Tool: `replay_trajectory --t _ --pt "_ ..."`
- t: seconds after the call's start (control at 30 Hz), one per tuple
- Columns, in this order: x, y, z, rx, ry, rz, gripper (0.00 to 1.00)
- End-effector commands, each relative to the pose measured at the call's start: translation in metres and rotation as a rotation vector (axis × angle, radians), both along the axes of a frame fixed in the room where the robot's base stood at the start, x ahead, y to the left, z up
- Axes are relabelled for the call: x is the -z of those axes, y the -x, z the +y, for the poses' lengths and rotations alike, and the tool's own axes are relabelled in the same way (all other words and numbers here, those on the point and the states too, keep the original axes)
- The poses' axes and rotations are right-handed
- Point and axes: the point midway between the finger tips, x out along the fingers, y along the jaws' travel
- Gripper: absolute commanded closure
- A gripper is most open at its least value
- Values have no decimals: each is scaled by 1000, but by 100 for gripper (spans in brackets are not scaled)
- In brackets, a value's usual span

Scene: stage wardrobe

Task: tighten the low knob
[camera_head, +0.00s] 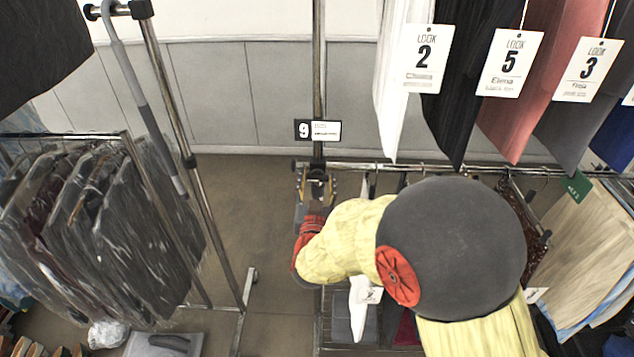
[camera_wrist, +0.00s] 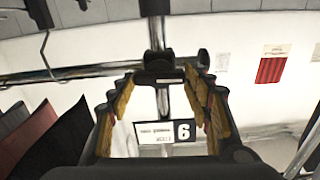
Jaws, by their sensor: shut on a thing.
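The low knob (camera_wrist: 160,70) is a small dark part at the joint of a chrome post and a horizontal rail. In the wrist view, which shows the scene upside down, my gripper (camera_wrist: 163,82) has its yellow-padded fingers on both sides of it, shut on it. In the head view my gripper (camera_head: 316,182) reaches the joint from the front, just below the tag numbered 9 (camera_head: 318,130). The knob is mostly hidden there by the fingers. The same tag shows inverted in the wrist view (camera_wrist: 165,133).
Garments with look tags (camera_head: 428,58) hang at upper right. A rack of plastic-covered clothes (camera_head: 110,215) stands at left. More clothes hang from the lower rail (camera_head: 420,167) to the right. Bare floor (camera_head: 245,215) lies left of my gripper.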

Motion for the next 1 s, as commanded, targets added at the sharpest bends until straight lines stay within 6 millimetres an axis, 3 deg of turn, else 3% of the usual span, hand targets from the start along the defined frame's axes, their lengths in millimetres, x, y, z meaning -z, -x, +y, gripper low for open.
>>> replay_trajectory --t 0.27,1.0 --pt "4 0 -1 -1 -176 -9 76" --pt "5 0 -3 0 -874 -30 76"
